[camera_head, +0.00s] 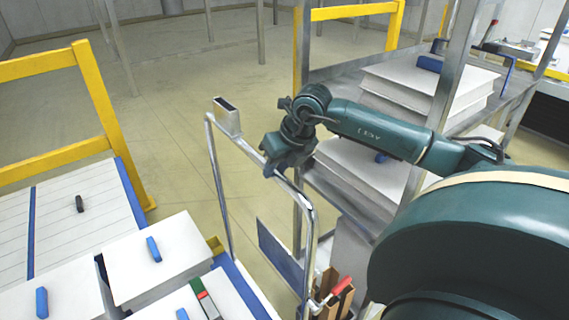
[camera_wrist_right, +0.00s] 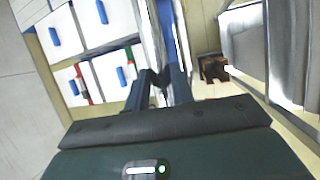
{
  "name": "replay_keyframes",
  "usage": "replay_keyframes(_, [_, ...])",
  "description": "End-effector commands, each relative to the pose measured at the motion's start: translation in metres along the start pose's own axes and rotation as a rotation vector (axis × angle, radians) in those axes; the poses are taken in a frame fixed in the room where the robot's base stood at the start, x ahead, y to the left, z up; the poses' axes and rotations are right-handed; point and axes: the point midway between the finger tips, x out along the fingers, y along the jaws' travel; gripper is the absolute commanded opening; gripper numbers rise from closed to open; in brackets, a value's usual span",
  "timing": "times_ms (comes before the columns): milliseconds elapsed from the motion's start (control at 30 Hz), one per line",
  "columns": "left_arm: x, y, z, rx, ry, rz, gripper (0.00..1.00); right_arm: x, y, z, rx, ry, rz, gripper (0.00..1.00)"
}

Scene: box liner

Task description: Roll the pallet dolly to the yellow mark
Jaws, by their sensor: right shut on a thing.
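The pallet dolly's silver tubular push handle (camera_head: 228,208) stands upright in the middle of the head view, with a small box bracket on its top left corner. A blue panel (camera_head: 281,255) low beside the handle may be its deck; I cannot tell for sure. My right gripper (camera_head: 277,170) is shut on the handle's top bar. In the right wrist view its fingers (camera_wrist_right: 163,80) point down towards the floor, and the bar between them is mostly hidden. My left gripper is not in view. I cannot make out a yellow floor mark.
White boxes with blue handles (camera_head: 160,255) crowd the lower left. A yellow rail (camera_head: 97,110) stands behind them. A metal rack with stacked white boxes (camera_head: 420,95) stands close on the right. Wooden pieces with a red-handled tool (camera_head: 330,293) sit below. Open floor (camera_head: 190,90) lies ahead.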

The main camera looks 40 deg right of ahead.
Motion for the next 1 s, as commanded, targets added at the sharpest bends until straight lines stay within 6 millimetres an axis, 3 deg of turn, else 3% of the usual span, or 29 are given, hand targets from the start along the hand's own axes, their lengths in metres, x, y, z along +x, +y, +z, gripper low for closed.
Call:
replay_keyframes(33, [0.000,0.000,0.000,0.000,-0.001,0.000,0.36,0.005,0.026,-0.006,-0.012,0.009,0.053,0.00])
replay_keyframes(200, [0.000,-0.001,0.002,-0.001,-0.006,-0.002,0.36,0.009,0.051,-0.008,-0.010,0.009,0.051,0.00])
replay_keyframes(300, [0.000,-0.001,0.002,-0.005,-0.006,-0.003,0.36,0.013,0.081,-0.011,-0.015,0.009,0.055,0.00])
replay_keyframes(467, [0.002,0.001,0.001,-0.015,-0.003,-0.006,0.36,0.018,0.112,-0.014,-0.014,0.009,0.052,0.00])
replay_keyframes(600, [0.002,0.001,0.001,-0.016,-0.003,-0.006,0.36,0.018,0.120,-0.014,-0.013,0.008,0.042,0.00])
replay_keyframes(867, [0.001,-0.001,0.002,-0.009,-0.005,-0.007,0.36,0.018,0.111,-0.010,-0.001,0.003,0.016,0.00])
replay_keyframes(900, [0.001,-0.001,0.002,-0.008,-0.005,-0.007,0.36,0.017,0.111,-0.010,-0.001,0.002,0.016,0.38])
replay_keyframes(1000, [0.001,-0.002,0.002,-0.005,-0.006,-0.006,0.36,0.017,0.110,-0.009,0.000,0.000,0.015,0.45])
